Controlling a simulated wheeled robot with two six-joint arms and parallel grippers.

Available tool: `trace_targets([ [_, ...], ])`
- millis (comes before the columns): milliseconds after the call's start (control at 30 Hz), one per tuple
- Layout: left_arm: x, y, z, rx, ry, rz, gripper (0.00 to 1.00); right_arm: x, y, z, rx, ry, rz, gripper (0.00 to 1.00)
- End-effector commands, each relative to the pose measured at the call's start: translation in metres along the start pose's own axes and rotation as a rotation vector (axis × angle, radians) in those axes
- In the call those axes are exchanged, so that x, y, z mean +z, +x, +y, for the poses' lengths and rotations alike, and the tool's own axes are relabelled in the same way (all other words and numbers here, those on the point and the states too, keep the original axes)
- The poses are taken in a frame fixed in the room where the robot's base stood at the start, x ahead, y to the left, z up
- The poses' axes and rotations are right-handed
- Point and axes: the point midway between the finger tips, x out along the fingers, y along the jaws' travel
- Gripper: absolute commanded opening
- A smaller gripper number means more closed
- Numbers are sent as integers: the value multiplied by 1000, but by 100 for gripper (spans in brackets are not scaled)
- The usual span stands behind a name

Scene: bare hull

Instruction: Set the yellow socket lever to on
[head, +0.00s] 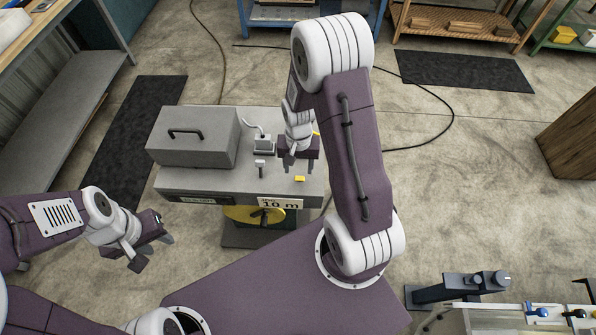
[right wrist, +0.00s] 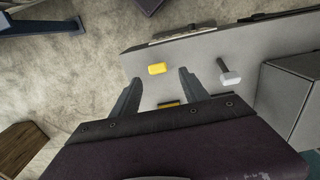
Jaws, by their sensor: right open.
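A yellow lever end (head: 300,179) shows near the front right of the grey bench top; in the right wrist view this yellow block (right wrist: 157,69) lies just beyond my fingertips. A second yellow piece (head: 317,133) is mostly hidden behind my right gripper; a yellow strip (right wrist: 168,104) shows between the fingers in the wrist view. My right gripper (head: 295,166) is open and empty above the bench, fingers pointing down; its fingers (right wrist: 157,84) straddle the line toward the yellow block, apart from it. My left gripper (head: 154,252) is open and empty, left of the bench.
A grey box (head: 193,137) with a handle fills the bench's left. A yellow wheel (head: 243,214) is below the front edge.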

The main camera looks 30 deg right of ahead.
Motion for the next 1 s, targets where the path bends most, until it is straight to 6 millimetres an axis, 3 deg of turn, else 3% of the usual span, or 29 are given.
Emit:
trace_targets([
  [100, -1, -5, 0, 0, 0, 0, 36, 2, 23, 1, 2, 0, -5, 53],
  [233, -1, -7, 0, 0, 0, 0, 36, 0, 40, 0, 1, 0, -2, 53],
  [567, -1, -7, 0, 0, 0, 0, 36, 0, 47, 0, 0, 0, 1, 53],
  [767, -1, -7, 0, 0, 0, 0, 36, 0, 46, 0, 0, 0, 1, 0],
  [1000, -1, -7, 0, 0, 0, 0, 36, 0, 46, 0, 0, 0, 0, 0],
])
